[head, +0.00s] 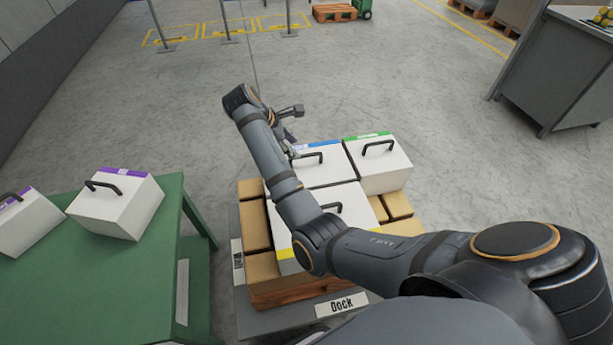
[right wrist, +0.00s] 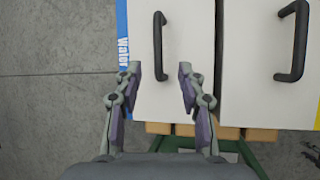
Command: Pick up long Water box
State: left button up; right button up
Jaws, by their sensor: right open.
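The Water box (right wrist: 190,50) is white, with a blue strip lettered "Water" and a black handle (right wrist: 159,45). In the head view, the blue-striped box (head: 325,173) sits at the back left of the pallet load, partly hidden by my right arm. My right gripper (right wrist: 160,72) is open and empty over this box. Its fingertips appear on either side of the handle's near end in the right wrist view; the height gap is unclear. In the head view the right gripper (head: 288,136) shows small at the box's back left. My left gripper is not in view.
A yellow-striped white box (head: 347,214) adjoins the Water box in front, and a green-striped one (head: 382,174) on the right. Brown cartons (head: 257,227) lie beneath. Purple-striped boxes (head: 118,212) stand on a green table (head: 80,285) at left. Open floor lies behind the pallet.

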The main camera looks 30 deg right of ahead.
aim_at(304, 155)
jog(key=x, duration=0.8)
jog(key=shift+w+d+r, duration=0.1)
jog(key=shift+d+r, duration=0.05)
jog(key=shift+d, duration=0.05)
jog(key=shift+a, duration=0.1)
jog(key=shift+c, duration=1.2)
grip_shut()
jog(key=shift+w+r, duration=0.1)
jog(key=shift+r, duration=0.05)
